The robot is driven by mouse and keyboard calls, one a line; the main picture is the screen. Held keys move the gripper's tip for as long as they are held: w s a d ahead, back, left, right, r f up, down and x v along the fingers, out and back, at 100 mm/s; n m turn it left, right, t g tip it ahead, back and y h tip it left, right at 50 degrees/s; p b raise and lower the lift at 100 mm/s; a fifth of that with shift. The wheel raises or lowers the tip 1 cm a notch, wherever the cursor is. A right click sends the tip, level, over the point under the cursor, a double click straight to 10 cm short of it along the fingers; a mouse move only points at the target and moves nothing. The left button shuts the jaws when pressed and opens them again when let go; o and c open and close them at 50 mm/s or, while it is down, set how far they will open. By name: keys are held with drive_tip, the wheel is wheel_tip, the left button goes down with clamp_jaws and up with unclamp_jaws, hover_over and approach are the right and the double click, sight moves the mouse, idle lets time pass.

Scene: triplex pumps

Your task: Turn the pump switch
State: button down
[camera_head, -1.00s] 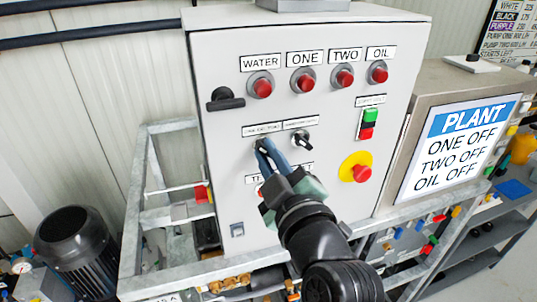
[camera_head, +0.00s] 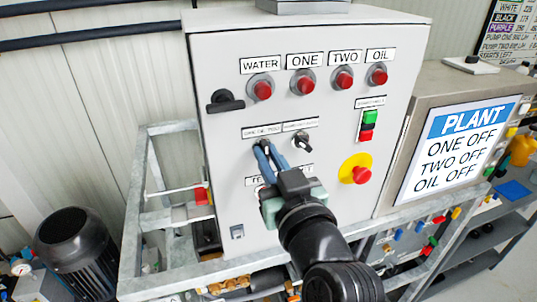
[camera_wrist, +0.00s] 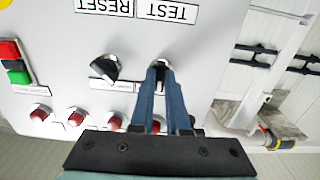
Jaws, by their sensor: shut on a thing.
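The grey pump control panel (camera_head: 215,150) fills the middle of the head view. Two small black rotary switches sit under white labels in its middle row. My gripper (camera_head: 262,148) is shut on the left switch (camera_head: 262,142), with its blue fingers reaching up from below right. In the wrist view, the fingertips (camera_wrist: 158,74) meet around the left switch (camera_wrist: 158,63) and hide most of it. The right switch (camera_wrist: 106,69) is free beside them, with its knob slanted. The small label text above the switches is too small to read surely.
Red lamps (camera_head: 344,77) line the top row. A black handle (camera_head: 225,100) juts out at left. A green-and-red button block (camera_head: 369,124) and a red emergency stop (camera_head: 360,172) on yellow are at right. The TEST and RESET labels (camera_wrist: 160,10) are partly hidden by my gripper in the head view.

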drive_tip(key=m+p, duration=0.1)
drive_tip(key=m, duration=0.3)
drive_tip(key=shift+m, duration=0.3)
drive_tip(key=m+p, duration=0.2)
drive_tip(key=m, duration=0.2)
drive_tip(key=shift+m, duration=0.3)
drive_tip(key=c, duration=0.9)
unclamp_jaws()
